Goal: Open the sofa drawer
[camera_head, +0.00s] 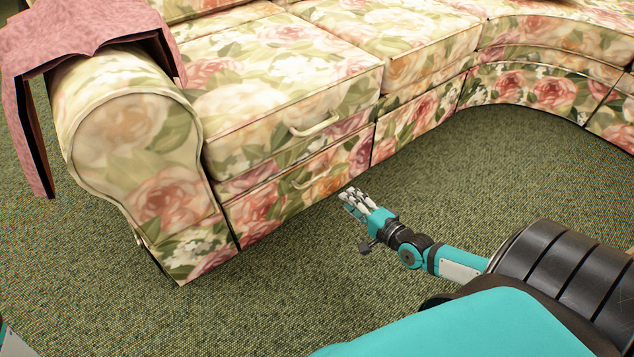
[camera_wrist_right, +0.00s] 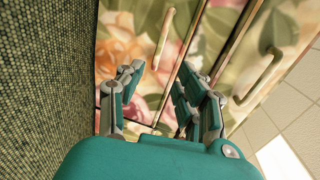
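The floral sofa (camera_head: 290,60) has a lower front drawer panel (camera_head: 265,205) with a pale curved handle (camera_head: 313,180). A second pale handle (camera_head: 315,126) sits above it on the seat front. No open gap shows at the drawer. My right gripper (camera_head: 350,199) is in front of the drawer, apart from the lower handle, with its fingers toward the sofa. In the wrist view, the right gripper (camera_wrist_right: 160,75) has its fingers spread with nothing between them. The lower handle (camera_wrist_right: 164,38) shows beyond the fingertips, and the upper handle (camera_wrist_right: 262,76) is at the right. My left gripper is not seen.
The rounded sofa arm (camera_head: 140,140) stands left of the drawer, with a pink cover (camera_head: 85,30) draped over it. The sofa curves away at the right. Green carpet (camera_head: 290,290) in front of the drawer is clear apart from my right arm.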

